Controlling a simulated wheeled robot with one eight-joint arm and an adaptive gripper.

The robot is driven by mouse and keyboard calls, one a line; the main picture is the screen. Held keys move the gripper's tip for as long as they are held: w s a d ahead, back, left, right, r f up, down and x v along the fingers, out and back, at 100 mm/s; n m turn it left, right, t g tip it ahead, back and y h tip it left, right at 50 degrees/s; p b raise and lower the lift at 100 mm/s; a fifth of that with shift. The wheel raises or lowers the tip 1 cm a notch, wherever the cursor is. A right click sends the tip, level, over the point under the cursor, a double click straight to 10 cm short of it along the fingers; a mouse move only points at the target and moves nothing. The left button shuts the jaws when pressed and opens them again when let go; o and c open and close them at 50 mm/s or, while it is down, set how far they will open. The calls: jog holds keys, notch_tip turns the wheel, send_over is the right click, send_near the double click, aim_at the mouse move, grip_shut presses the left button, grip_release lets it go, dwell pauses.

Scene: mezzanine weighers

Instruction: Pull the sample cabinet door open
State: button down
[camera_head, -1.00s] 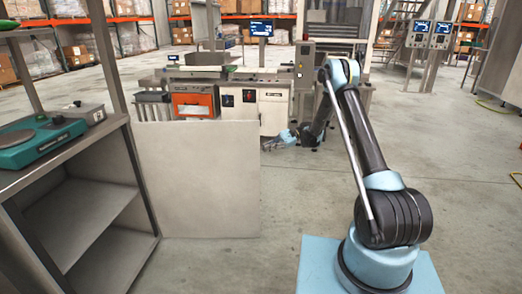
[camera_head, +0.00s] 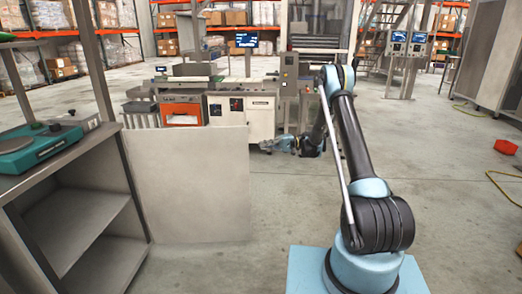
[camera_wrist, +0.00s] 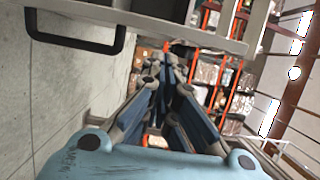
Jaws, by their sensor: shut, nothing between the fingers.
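The sample cabinet (camera_head: 138,195) is the grey unit at the left in the head view, with its front open and bare shelves showing. Its pale door (camera_head: 190,185) stands swung out to the right of the opening. In the wrist view a black bar handle (camera_wrist: 72,44) shows at the upper left, below a pale panel edge that is probably the door.
A green scale (camera_head: 40,146) rests on the cabinet top. A weighing station (camera_head: 262,118) with an orange-fronted unit (camera_head: 182,112) stands behind the door. A red bin (camera_head: 505,146) and a yellow cable (camera_head: 498,183) lie on the floor at right. Floor right of my base is mostly clear.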

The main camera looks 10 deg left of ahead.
jog(key=s+a, duration=0.6)
jog(key=s, duration=0.1)
jog(key=shift+a, duration=0.35)
jog(key=shift+s, duration=0.1)
